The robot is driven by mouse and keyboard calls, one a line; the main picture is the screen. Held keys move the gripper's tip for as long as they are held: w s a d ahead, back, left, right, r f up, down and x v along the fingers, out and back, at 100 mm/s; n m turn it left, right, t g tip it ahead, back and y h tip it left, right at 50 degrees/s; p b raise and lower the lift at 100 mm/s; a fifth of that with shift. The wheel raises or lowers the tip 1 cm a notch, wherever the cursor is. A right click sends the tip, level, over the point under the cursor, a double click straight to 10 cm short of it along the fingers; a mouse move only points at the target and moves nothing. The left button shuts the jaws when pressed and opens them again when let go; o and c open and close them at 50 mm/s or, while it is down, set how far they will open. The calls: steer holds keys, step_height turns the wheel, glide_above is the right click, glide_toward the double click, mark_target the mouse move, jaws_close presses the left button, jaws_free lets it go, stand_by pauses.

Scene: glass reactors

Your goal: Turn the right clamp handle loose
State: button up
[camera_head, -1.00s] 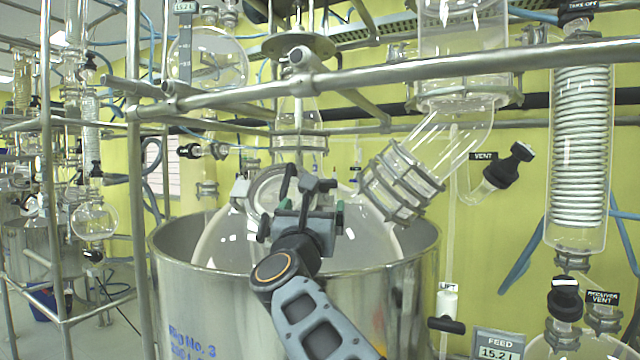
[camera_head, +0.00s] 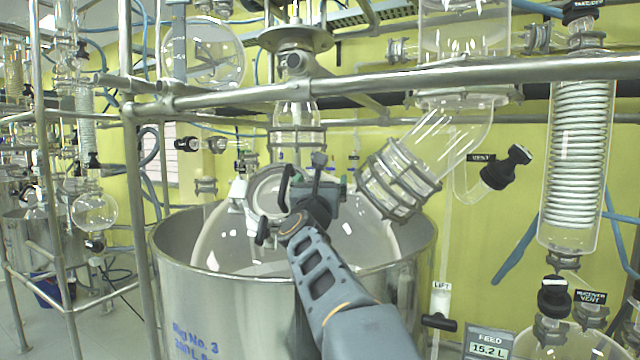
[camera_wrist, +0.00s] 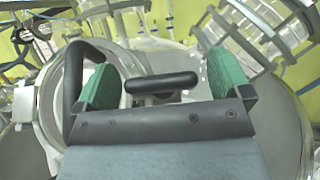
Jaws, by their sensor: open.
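The right clamp handle, a dark rounded crossbar (camera_wrist: 162,83), lies between the fingers of my gripper (camera_wrist: 172,82) in the wrist view. In the head view, what seems to be the same handle (camera_head: 319,160) stands just above the gripper (camera_head: 318,188). My gripper is open, its green pads on either side of the bar with visible gaps. The round glass port cover (camera_head: 266,190) is behind and left, with a black curved handle (camera_wrist: 72,95) just outside the left finger. The handle's stem is mostly hidden.
The port sits on a large glass vessel inside a steel tub (camera_head: 285,300). A clamped glass elbow (camera_head: 400,178) stands close on the right. A horizontal steel rail (camera_head: 400,78) crosses above. A pale fitting (camera_wrist: 22,103) is at the far left.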

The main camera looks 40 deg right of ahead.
steer(key=shift+c, duration=0.2)
steer(key=shift+a, duration=0.1)
steer(key=c, duration=0.8)
